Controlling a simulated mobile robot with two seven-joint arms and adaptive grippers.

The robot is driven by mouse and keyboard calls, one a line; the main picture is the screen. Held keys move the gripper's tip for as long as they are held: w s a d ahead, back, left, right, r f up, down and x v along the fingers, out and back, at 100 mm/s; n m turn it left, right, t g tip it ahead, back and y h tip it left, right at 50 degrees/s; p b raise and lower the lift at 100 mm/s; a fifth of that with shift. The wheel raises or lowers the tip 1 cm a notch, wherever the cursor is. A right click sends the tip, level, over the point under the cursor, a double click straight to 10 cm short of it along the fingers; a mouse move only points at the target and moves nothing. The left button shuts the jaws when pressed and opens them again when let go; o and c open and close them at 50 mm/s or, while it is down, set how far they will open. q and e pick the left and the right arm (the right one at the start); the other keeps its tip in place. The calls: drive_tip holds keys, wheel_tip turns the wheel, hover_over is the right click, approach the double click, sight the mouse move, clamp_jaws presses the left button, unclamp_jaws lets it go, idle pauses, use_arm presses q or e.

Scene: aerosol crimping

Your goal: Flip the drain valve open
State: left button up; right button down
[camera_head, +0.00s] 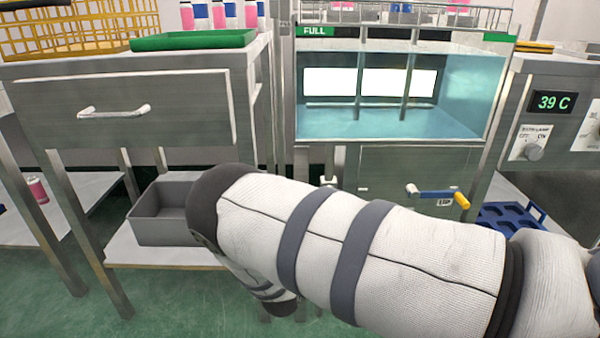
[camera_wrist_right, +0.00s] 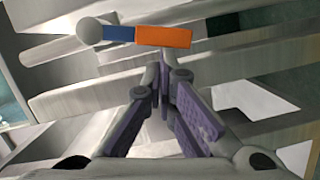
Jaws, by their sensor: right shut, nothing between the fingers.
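In the right wrist view, a lever has a pale round knob, a blue middle (camera_wrist_right: 118,36) and an orange end (camera_wrist_right: 164,37). It lies roughly crosswise, beyond my fingertips. In the head view, a lever with a blue bar (camera_head: 436,194) and a yellow tip sits on the steel front below the tank. I cannot tell whether both views show the same lever. My right arm hides its gripper there. My left gripper is not in view.
The tank (camera_head: 390,122) holds blue-green water under a green FULL sign (camera_head: 314,31). A grey bin (camera_head: 160,215) stands on a low shelf at left, below a steel drawer (camera_head: 120,115). A 39 C display (camera_head: 552,102) and knobs are at right. A blue rack (camera_head: 508,217) lies below.

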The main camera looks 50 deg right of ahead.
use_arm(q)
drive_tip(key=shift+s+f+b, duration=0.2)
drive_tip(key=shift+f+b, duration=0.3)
use_arm(e)
drive_tip(key=shift+s+d+f+n, duration=0.5)
drive_tip(key=shift+s+f+n, duration=0.15)
drive_tip(key=shift+n, duration=0.15)
